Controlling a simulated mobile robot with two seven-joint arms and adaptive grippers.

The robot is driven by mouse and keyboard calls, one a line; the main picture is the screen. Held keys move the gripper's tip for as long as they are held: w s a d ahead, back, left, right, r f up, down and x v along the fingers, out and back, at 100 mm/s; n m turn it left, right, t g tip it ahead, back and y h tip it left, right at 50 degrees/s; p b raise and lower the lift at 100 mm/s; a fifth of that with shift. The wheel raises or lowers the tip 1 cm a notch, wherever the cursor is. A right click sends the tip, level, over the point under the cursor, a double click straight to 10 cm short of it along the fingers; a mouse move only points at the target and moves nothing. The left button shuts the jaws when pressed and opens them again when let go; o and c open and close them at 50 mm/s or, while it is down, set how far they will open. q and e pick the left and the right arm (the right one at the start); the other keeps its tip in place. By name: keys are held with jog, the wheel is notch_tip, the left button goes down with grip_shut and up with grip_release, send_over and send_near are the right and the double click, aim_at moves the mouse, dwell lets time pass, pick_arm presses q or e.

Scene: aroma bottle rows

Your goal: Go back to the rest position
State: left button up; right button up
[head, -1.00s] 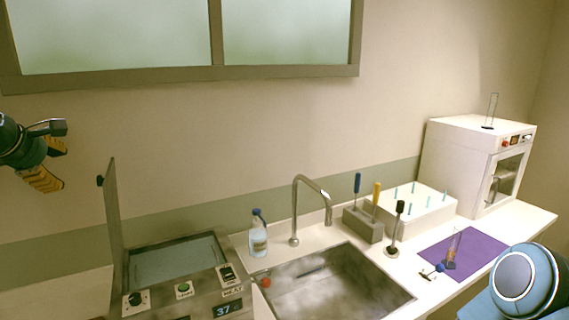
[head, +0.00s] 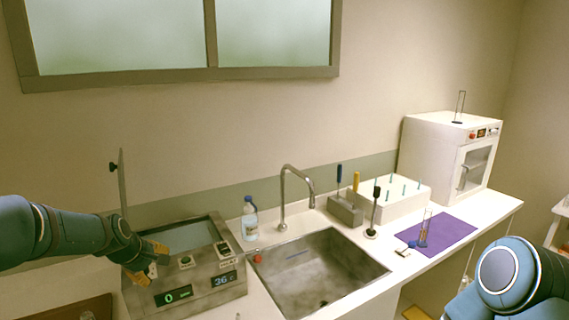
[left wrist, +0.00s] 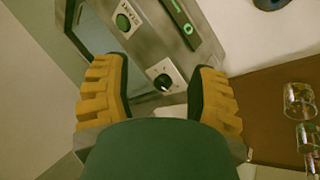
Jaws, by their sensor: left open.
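My left gripper (head: 152,262) has yellow ridged fingers and is at the left front corner of the water bath (head: 228,284), over its control panel. In the left wrist view the gripper (left wrist: 160,92) is open with nothing between its fingers. Past the fingertips there, the panel shows a black knob (left wrist: 162,81) and a green button (left wrist: 123,22). In the head view the left arm partly hides the bath's front. My right arm (head: 510,275) shows at the lower right; its gripper is out of the picture.
A sink (head: 322,275), a bottle (head: 250,220), a tool block (head: 345,210), a white rack (head: 405,200), a purple mat (head: 445,235) and a white oven (head: 440,155) line the counter. Glassware (left wrist: 299,98) stands on a brown surface (left wrist: 262,100).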

pick_arm(q)
jog(key=s+d+f+m, duration=0.2)
jog(key=d+f, duration=0.2)
jog(key=f, duration=0.2)
jog(key=s+d+f+m+g+h, duration=0.1)
jog(key=s+d+f+m, duration=0.1)
jog(key=d+f, duration=0.3)
jog(key=s+d+f+m+g, duration=0.1)
jog(key=s+d+f, duration=0.3)
jog(key=f, duration=0.4)
jog(key=shift+s+d+m+h, duration=0.1)
jog(key=shift+d+m+h, duration=0.25)
jog(key=shift+m, duration=0.15)
jog(key=s+d+f+m+g+h, duration=0.1)
jog(key=s+d+f+m, duration=0.1)
jog(key=s+d+f, duration=0.3)
jog(key=s+d+f+m+g, duration=0.1)
jog(key=s+d+m, duration=0.15)
jog(key=s, duration=0.35)
jog(key=s+d+f+m+g+h, duration=0.1)
jog(key=s+d+f, duration=0.25)
jog(key=s, duration=0.25)
notch_tip(320, 180, down, 7)
jog(key=b, duration=0.7)
jog(key=shift+d+r, duration=0.2)
jog(key=shift+d, duration=0.25)
jog(key=shift+a+y, duration=0.1)
jog(key=shift+y, duration=0.15)
